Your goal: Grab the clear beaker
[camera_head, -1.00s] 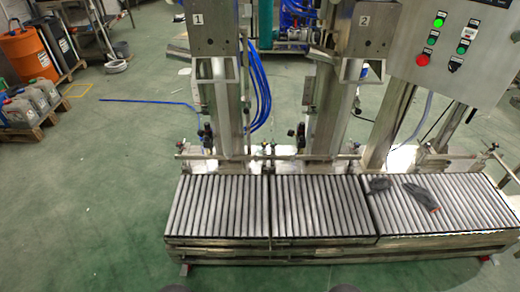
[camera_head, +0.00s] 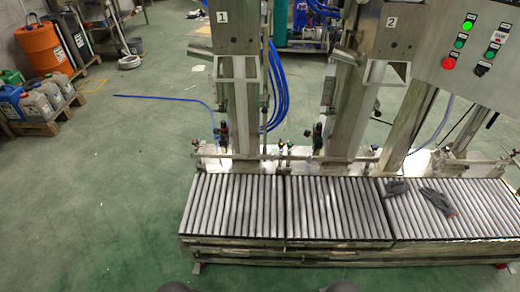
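I see no clear beaker in the head view. Neither of my grippers is in view; only small dark rounded shapes show at the bottom edge, and I cannot tell what they are.
A long roller conveyor (camera_head: 235,208) crosses the front, with dark gloves (camera_head: 438,200) on its right section. Behind it stand two metal columns and a control box (camera_head: 478,50). An orange drum (camera_head: 42,48) and several jugs (camera_head: 38,103) on pallets stand at left. Green floor (camera_head: 100,200) is clear at left.

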